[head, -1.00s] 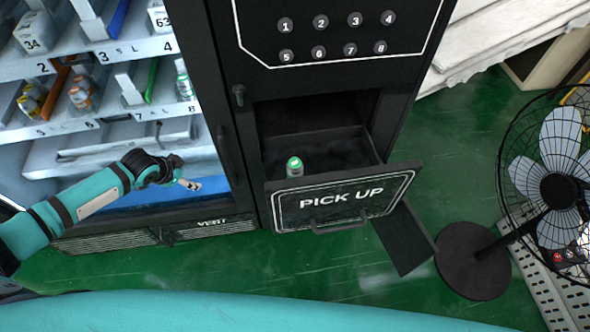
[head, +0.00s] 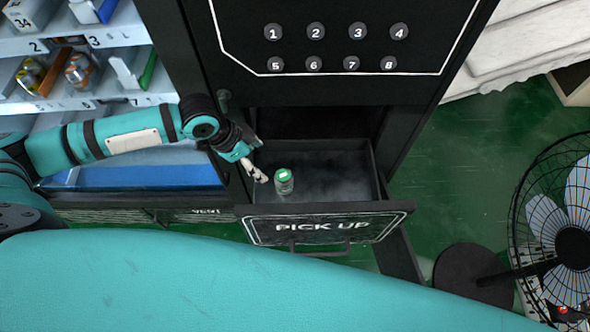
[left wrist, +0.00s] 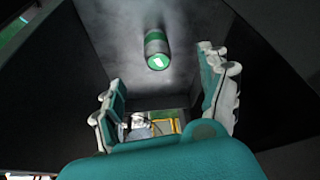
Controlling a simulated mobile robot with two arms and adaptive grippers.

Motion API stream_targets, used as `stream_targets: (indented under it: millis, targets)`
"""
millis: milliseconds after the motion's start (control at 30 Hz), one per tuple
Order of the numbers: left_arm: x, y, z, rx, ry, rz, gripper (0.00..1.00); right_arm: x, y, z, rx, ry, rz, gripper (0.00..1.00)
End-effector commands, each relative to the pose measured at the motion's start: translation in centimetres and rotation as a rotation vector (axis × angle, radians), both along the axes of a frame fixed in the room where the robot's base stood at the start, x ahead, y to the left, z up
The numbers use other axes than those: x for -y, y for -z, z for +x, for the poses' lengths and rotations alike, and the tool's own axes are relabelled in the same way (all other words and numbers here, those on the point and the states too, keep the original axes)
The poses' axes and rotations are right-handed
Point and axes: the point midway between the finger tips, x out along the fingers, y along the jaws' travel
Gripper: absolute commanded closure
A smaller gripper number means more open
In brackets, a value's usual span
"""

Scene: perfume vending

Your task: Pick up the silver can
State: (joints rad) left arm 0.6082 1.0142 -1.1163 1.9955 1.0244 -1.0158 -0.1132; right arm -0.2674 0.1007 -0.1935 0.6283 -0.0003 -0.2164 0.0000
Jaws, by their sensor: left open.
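The silver can (head: 284,182) has a green top and stands upright in the left part of the open pick-up drawer (head: 325,228). In the left wrist view the can (left wrist: 156,50) shows beyond the fingers, roughly midway across the gap between them and touching neither. My left gripper (head: 259,174) is open and empty, just left of the can, at the drawer's left side. Its two spread fingers also show in the left wrist view (left wrist: 165,92). My right gripper is in neither view.
The drawer's side walls and front panel surround the can. The vending machine front with numbered buttons (head: 336,32) rises behind it. Stocked shelves (head: 85,100) are at the left. A fan (head: 572,249) stands on the green floor at the right.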

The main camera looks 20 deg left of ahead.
Motion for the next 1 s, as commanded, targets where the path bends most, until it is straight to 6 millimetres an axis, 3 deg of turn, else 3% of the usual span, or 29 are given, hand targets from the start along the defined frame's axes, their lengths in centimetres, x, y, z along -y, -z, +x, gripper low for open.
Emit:
stream_targets:
  millis: [367, 467, 733, 1000]
  targets:
    - [2.7, 7.3, 1.5, -0.003, -0.001, 0.000, 0.23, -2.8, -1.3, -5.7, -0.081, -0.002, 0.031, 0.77]
    - [3.2, 8.9, 1.9, -0.001, 0.000, 0.002, 0.23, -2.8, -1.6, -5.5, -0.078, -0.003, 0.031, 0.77]
    - [4.0, 10.6, 2.3, 0.000, 0.000, 0.000, 0.23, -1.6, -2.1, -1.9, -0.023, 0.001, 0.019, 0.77]
    - [5.8, 13.7, 3.0, -0.001, -0.001, 0.002, 0.23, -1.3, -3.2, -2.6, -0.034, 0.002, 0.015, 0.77]
